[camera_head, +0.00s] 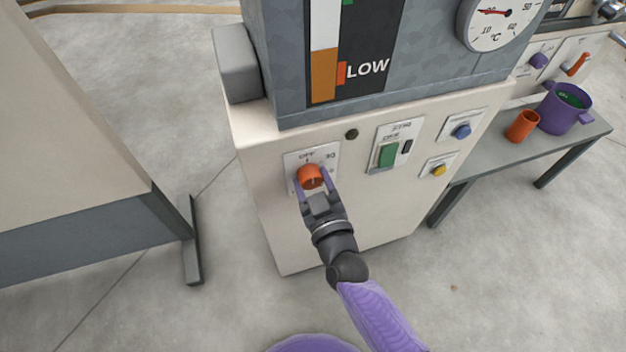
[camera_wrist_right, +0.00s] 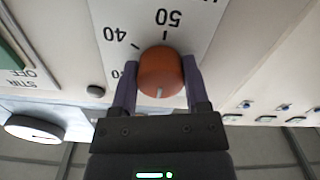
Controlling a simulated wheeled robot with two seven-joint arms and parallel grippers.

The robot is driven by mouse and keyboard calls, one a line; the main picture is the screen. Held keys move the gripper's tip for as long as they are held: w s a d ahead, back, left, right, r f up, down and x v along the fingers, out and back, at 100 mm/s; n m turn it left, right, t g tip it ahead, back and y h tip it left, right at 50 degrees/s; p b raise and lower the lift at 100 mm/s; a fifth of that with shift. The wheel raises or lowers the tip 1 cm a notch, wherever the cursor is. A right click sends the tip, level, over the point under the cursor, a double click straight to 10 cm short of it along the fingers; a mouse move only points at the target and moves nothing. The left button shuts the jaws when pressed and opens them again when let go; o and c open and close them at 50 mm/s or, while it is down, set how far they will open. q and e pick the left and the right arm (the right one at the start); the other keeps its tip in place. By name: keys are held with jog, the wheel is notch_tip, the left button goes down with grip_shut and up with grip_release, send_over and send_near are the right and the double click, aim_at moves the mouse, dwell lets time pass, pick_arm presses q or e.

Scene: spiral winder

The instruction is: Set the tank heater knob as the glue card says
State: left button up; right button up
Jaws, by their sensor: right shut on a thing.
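The orange-red round knob (camera_head: 309,176) sits on a white plate (camera_head: 292,160) on the cream front of the machine. The plate reads OFF above the knob and 30 at its upper right. In the right wrist view the knob (camera_wrist_right: 160,72) shows a white mark pointing down the picture, away from the 50 and towards the gripper's palm, with 40 at the upper left. My right gripper (camera_head: 314,181) is shut on the knob, one purple finger on each side; it also shows in the right wrist view (camera_wrist_right: 158,85). I see no glue card. My left gripper is out of view.
Above are a level gauge (camera_head: 353,60) marked LOW and a °C dial (camera_head: 494,22). Right of the knob are a green switch (camera_head: 388,154), a blue button (camera_head: 461,131) and a yellow button (camera_head: 439,170). A bench (camera_head: 485,160) holds an orange cup (camera_head: 522,126) and purple pot (camera_head: 560,112).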

jog(key=c, duration=0.3)
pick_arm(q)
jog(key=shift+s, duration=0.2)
